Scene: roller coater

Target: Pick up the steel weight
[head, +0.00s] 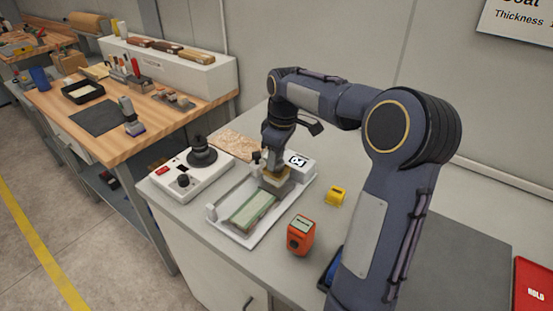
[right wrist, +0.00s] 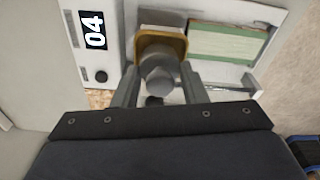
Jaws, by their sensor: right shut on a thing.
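The steel weight (right wrist: 156,70) is a grey, stepped round piece in the right wrist view. It stands between the two fingers of my right gripper (right wrist: 158,88), which is shut on it. A brass-coloured holder (right wrist: 181,46) lies around or under the weight; I cannot tell whether they touch. In the head view my right gripper (head: 277,165) is over the back end of the white coater (head: 218,217), pointing down, and mostly hides the weight. My left gripper is out of view.
A green panel (head: 254,209) lies on the coater bed. An orange device (head: 300,235) and a yellow piece (head: 336,196) stand to its right. A white control unit (head: 205,185) with a black knob is at left. A label reading 04 (right wrist: 93,30) is beside the gripper.

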